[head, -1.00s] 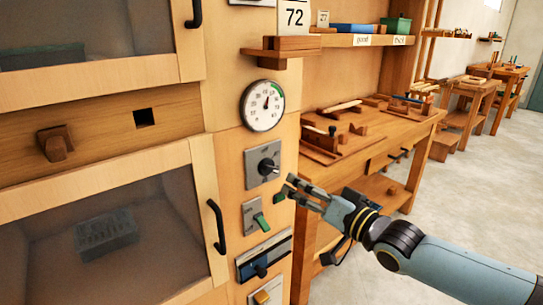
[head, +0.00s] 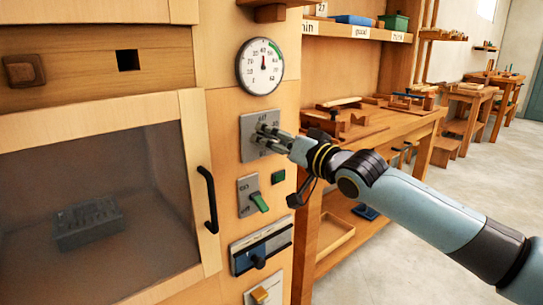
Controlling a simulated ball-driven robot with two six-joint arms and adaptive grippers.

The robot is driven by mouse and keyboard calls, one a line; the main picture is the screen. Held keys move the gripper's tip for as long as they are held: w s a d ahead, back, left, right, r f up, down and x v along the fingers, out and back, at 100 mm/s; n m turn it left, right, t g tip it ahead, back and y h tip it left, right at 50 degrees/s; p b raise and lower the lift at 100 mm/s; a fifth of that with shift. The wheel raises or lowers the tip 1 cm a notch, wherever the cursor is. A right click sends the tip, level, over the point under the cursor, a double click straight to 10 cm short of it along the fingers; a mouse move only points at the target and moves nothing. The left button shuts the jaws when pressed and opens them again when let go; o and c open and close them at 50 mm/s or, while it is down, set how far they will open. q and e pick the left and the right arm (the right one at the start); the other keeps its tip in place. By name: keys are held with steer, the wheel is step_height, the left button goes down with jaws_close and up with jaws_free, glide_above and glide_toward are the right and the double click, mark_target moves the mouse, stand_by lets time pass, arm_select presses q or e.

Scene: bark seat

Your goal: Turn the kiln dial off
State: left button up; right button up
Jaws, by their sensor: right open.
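The kiln dial sits on a grey square plate (head: 247,150) on the wooden panel, below the round gauge (head: 261,66). The dial's dark knob is now hidden behind my right gripper (head: 262,138). The gripper's fingers are open and reach to the front of the plate, around where the knob is. I cannot tell whether they touch the knob. Printed marks show at the plate's top, but the dial's setting is hidden. My left gripper is not in view.
Below are a plate with a green lever (head: 258,201), a small green button (head: 278,177), a blue slider panel (head: 262,250) and a yellowish switch (head: 261,295). A glass door with a black handle (head: 208,200) is at left. A workbench (head: 380,125) stands at right.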

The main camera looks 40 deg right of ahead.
steer(key=shift+w, duration=0.6)
steer(key=c, duration=1.2)
